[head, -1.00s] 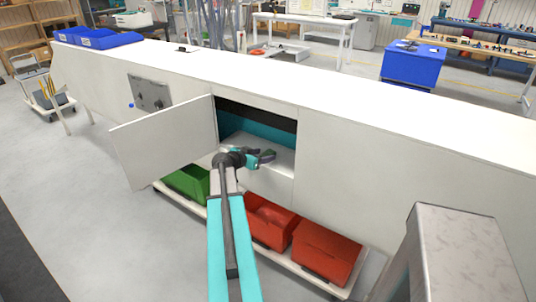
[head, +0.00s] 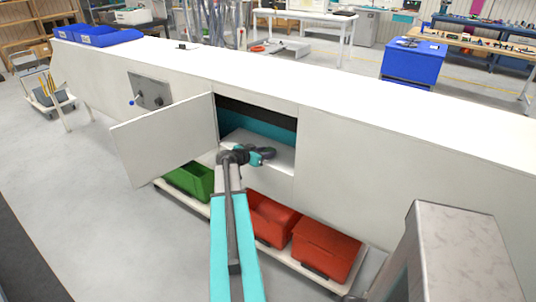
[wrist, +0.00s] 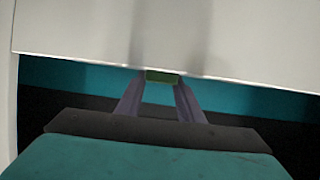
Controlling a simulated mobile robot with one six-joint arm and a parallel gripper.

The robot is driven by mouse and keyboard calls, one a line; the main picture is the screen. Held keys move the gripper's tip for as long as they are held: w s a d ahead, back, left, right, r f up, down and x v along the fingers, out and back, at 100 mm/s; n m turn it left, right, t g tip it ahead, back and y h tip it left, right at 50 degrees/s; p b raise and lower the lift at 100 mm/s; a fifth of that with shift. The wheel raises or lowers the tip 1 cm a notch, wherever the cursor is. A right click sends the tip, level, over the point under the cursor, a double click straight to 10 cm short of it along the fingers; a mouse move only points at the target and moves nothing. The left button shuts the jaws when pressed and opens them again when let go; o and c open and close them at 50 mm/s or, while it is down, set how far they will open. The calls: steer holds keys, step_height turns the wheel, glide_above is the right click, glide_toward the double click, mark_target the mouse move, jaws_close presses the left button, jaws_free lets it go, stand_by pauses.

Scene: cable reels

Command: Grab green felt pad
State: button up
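The green felt pad (wrist: 162,77) shows in the wrist view as a small green block between the tips of my gripper (wrist: 161,82). The pad spans about the whole gap between the two grey-purple fingers. I cannot tell whether they press on it or only stand beside it. In the head view my gripper (head: 268,153) is at the mouth of the open cabinet compartment (head: 262,136), over its white shelf (head: 284,158). I cannot make out the pad in the head view.
The open cabinet door (head: 165,142) stands out to the left of my arm. Below the cabinet a low trolley carries a green bin (head: 190,180) and red bins (head: 326,250). A grey metal post (head: 455,245) stands at the right.

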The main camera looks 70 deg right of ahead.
steer(key=c, duration=0.4)
steer(key=shift+r, duration=0.1)
steer(key=shift+r+b, duration=0.75)
steer(key=shift+r, duration=0.55)
steer(key=w+a+b, duration=0.1)
steer(key=w+a, duration=0.2)
steer(key=a, duration=0.1)
steer(key=w+a+r+b, duration=0.1)
steer(key=w+a+b, duration=0.1)
steer(key=a, duration=0.3)
steer(key=w+a+r+b, duration=0.1)
steer(key=w+a, duration=0.2)
steer(key=a, duration=0.1)
steer(key=shift+w+a+r+b, duration=0.1)
steer(key=shift+w+a+b, duration=0.1)
steer(key=shift+w+b, duration=0.2)
steer(key=shift+w, duration=0.1)
